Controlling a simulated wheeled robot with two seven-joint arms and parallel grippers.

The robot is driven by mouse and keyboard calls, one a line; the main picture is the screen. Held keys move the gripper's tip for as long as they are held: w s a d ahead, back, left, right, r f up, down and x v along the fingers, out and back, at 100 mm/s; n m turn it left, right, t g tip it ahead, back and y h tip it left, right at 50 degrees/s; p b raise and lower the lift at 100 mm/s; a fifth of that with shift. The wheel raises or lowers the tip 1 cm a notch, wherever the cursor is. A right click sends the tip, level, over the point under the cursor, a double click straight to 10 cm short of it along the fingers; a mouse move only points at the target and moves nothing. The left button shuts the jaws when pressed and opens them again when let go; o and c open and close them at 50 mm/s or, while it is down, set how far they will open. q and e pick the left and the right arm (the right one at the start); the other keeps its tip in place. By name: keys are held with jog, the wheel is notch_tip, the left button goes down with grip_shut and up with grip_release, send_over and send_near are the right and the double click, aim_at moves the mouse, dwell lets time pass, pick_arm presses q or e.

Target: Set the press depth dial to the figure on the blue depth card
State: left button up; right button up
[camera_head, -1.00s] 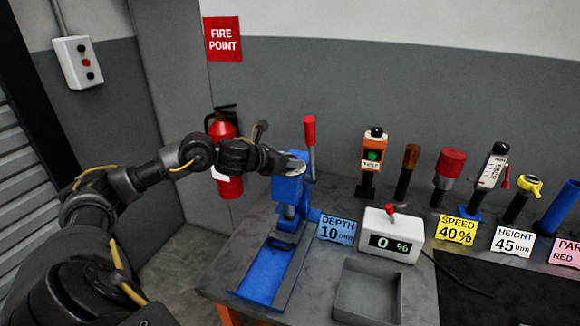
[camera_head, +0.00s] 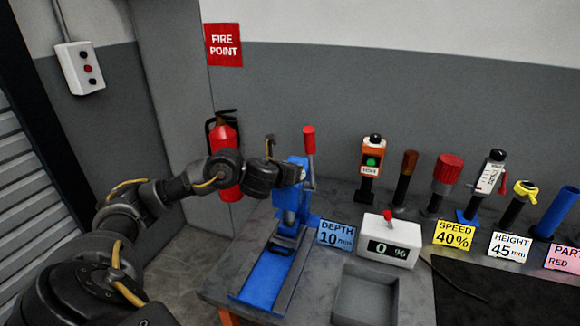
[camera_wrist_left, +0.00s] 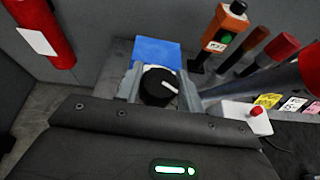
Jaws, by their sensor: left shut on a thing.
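The blue press (camera_head: 292,205) stands on the bench with a red-knobbed lever (camera_head: 310,140) at its right. The blue depth card (camera_head: 337,235) in front of it reads 10 mm. My left gripper (camera_head: 300,172) is at the top of the press. In the left wrist view the black depth dial (camera_wrist_left: 158,87), with a white pointer line, sits between the left gripper's two fingers, which are shut on it. The pointer line points right and slightly down in that view. Any scale around the dial cannot be read. My right gripper is not in view.
A white display box (camera_head: 388,240) reading 0 % and an open grey tray (camera_head: 366,293) stand right of the press. Yellow speed (camera_head: 454,234), white height (camera_head: 508,246) and pink cards stand farther right. Several upright tools line the back.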

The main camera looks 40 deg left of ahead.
pick_arm(q)
jog(key=o, duration=1)
jog(key=p+v, duration=0.6)
jog(key=v, duration=0.4)
jog(key=shift+s+r, duration=0.15)
jog(key=shift+s, duration=0.2)
